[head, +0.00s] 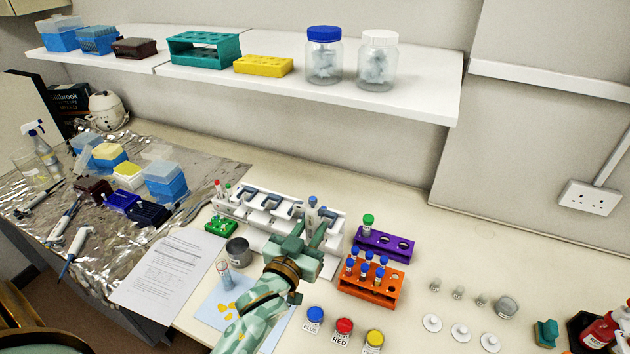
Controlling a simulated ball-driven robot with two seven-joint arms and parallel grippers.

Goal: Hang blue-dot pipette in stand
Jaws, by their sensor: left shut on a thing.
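The white pipette stand (240,211) stands at the middle of the bench, with a row of dark-edged slots along its top. My left gripper (312,232) is at the right part of the stand, shut on an upright pipette with a blue top (312,202). The pipette's lower part is hidden behind my gripper. I cannot tell whether the pipette touches a slot. My right gripper is out of view.
An orange rack (383,292) with blue-capped tubes and a purple rack (400,246) stand close to the right. A metal cup (238,251) is at the left. More pipettes (68,254) lie on the foil (95,268). A shelf (420,98) overhangs the back.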

